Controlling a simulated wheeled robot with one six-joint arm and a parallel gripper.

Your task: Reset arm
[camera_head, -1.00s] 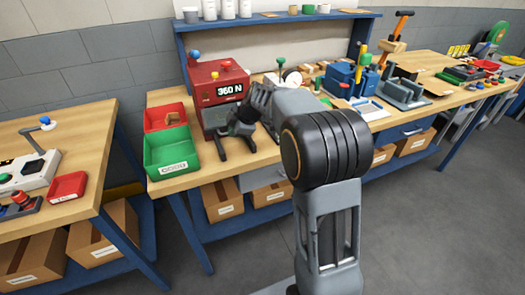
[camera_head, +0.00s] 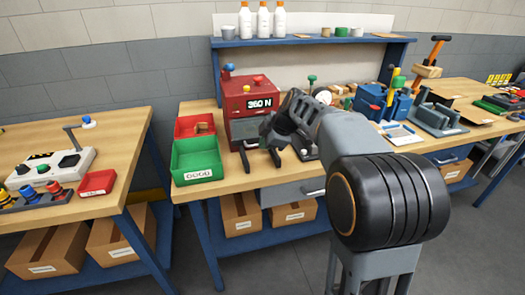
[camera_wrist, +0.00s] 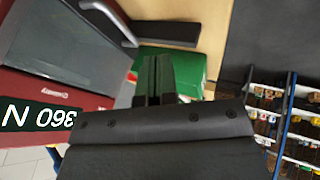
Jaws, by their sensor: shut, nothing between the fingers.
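My gripper (camera_head: 266,132) is in front of the red machine with the "360 N" display (camera_head: 246,98), above the workbench (camera_head: 222,190). In the wrist view my gripper's fingers (camera_wrist: 158,78) are together with nothing between them. Behind them lies the green bin (camera_wrist: 190,64), which stands left of my gripper in the head view (camera_head: 197,160). The red machine also shows upside down at the left of the wrist view (camera_wrist: 85,95). Whether my gripper touches the machine cannot be told. My arm reaches from lower right and hides part of the bench.
A red bin (camera_head: 194,125) stands behind the green one. A blue shelf (camera_head: 315,41) with white bottles rises behind. Blue fixtures (camera_head: 385,103) and tools crowd the bench to the right. A second table (camera_head: 120,125) stands left, across a gap. Grey floor is clear at lower right.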

